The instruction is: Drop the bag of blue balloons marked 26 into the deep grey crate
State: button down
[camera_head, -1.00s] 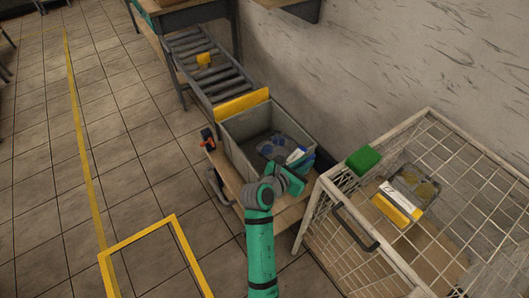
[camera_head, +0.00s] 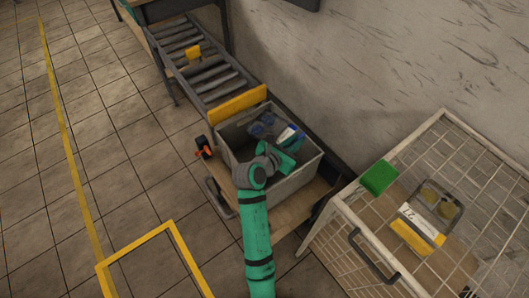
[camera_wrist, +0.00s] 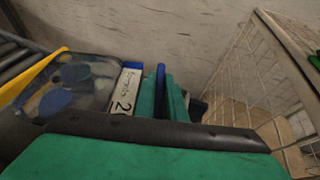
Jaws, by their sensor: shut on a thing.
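The bag of blue balloons (camera_head: 263,126) is clear, with blue shapes inside and a white and blue header (camera_head: 290,134). My gripper (camera_head: 284,146) is shut on the header end and holds the bag over the deep grey crate (camera_head: 305,178). In the wrist view the bag (camera_wrist: 62,97) lies left of my fingers (camera_wrist: 162,95). A "2" shows on its header (camera_wrist: 125,92); the rest of the number is hidden. I cannot tell how far the bag is above the crate floor. My arm hides part of the crate.
A white wire cage (camera_head: 345,203) stands at the right, with a green block (camera_head: 379,177) on its rim and a bag with a yellow and white header (camera_head: 418,232) inside. A roller conveyor (camera_head: 205,72) with a yellow end plate (camera_head: 236,105) lies beyond the crate.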

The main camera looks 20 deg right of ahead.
jog(key=shift+w+f, duration=0.1)
jog(key=shift+f, duration=0.25)
jog(key=shift+d+f, duration=0.1)
jog(key=shift+f, duration=0.25)
jog(key=shift+s+f, duration=0.15)
jog(key=shift+f, duration=1)
jog(key=shift+s+f, duration=0.15)
jog(key=shift+f, duration=0.95)
jog(key=c, duration=1.7)
grip_release()
jog(key=shift+c, duration=0.2)
jog(key=v, duration=1)
jog(key=shift+s+a, duration=0.2)
jog(key=shift+a, duration=0.1)
